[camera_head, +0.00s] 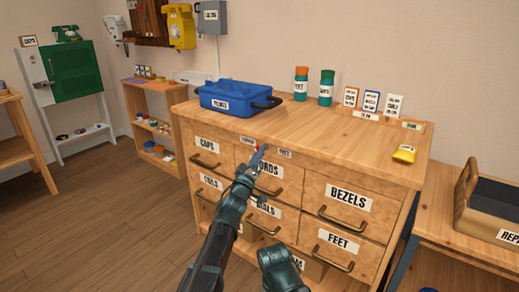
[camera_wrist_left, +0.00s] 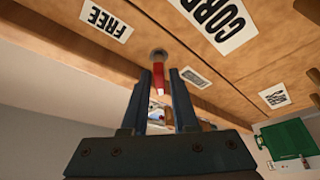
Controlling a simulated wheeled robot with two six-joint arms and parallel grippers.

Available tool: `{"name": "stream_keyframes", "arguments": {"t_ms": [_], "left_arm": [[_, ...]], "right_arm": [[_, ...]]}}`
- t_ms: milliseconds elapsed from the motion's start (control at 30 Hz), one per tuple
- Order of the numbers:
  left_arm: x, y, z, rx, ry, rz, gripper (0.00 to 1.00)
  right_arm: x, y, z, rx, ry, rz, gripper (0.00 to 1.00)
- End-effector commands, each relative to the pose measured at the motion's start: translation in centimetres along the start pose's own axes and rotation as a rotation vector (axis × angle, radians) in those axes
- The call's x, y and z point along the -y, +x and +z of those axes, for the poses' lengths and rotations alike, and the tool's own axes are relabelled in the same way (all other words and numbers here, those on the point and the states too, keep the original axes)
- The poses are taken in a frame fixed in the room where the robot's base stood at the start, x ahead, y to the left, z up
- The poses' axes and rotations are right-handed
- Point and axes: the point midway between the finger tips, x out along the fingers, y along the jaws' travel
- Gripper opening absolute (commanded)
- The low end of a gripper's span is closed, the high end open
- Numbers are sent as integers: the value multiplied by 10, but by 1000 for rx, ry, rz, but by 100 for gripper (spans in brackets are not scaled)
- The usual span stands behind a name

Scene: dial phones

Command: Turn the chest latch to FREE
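The chest latch is a small red lever on a round grey pivot. It shows in the left wrist view (camera_wrist_left: 158,78) and as a red speck in the head view (camera_head: 257,148), on the rail under the chest top. In the wrist view the FREE label (camera_wrist_left: 107,23) is up and left of it, and another small label (camera_wrist_left: 195,77) is to its right.
The wooden chest (camera_head: 349,144) has labelled drawers with protruding handles. A bench with a crate (camera_head: 489,215) is at the right. Open floor lies at the left.

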Motion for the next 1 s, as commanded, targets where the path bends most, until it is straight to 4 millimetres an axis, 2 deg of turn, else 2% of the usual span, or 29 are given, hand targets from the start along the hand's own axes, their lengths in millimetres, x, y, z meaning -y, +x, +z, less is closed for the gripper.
{"name": "stream_keyframes", "arguments": {"t_ms": [33, 133, 500, 667, 1000], "left_arm": [[0, 8, 0, 0, 0, 0, 28], [0, 13, 0, 0, 1, 0, 28], [0, 16, 0, 0, 1, 0, 28], [0, 16, 0, 0, 1, 0, 0], [0, 16, 0, 0, 6, 2, 0]], "right_arm": [[0, -3, 0, 0, 0, 0, 50], [0, -4, 0, 0, -1, 0, 50], [0, -4, 0, 0, -1, 0, 50], [0, -4, 0, 0, -1, 0, 50], [0, -4, 0, 0, -1, 0, 50]]}}
